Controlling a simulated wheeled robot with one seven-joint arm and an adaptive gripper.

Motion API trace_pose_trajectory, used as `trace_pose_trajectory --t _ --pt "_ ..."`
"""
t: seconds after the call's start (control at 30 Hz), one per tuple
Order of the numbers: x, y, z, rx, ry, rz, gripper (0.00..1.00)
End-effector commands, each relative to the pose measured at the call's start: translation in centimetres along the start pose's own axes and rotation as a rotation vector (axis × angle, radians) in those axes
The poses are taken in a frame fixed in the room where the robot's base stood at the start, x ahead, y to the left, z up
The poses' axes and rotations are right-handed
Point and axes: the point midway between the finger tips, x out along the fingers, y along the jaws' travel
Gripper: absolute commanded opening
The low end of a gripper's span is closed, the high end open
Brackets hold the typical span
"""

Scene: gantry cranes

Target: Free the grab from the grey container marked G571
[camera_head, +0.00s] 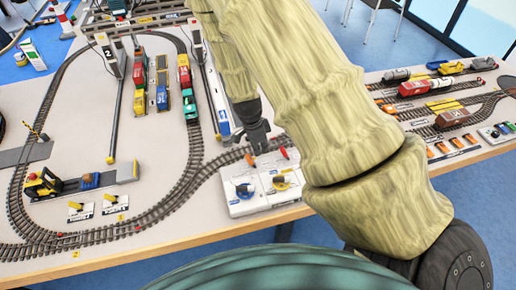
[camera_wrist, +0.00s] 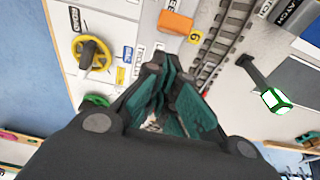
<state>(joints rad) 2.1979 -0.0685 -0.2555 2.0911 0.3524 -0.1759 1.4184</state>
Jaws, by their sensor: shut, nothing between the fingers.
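My gripper (camera_head: 258,142) is shut and empty. It is above the back edge of a white control box (camera_head: 262,207) near the table's front edge. The box carries a blue knob, a yellow knob and small orange and red levers. In the wrist view my gripper (camera_wrist: 163,70) points toward the box, with the yellow knob (camera_wrist: 91,53) to its left. Two gantry cranes stand at the back, one with a sign "2" (camera_head: 109,52), the other (camera_head: 196,36) partly beside my arm. I cannot make out the grab or a grey container marked G571; my arm hides part of the table.
Track (camera_head: 190,178) curves closely past the control box. Wagons with colored containers (camera_head: 161,84) stand between the cranes. A yellow vehicle (camera_head: 43,184) and two small yellow switches stand at left. More trains (camera_head: 413,89) are at right.

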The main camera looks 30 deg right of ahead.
Motion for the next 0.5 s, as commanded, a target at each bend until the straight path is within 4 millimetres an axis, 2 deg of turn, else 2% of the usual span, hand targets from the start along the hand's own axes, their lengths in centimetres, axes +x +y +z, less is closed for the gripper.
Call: trace_pose_trajectory --t 0.5 --pt "-1.6 0.0 -0.2 -0.002 0.0 0.0 0.0"
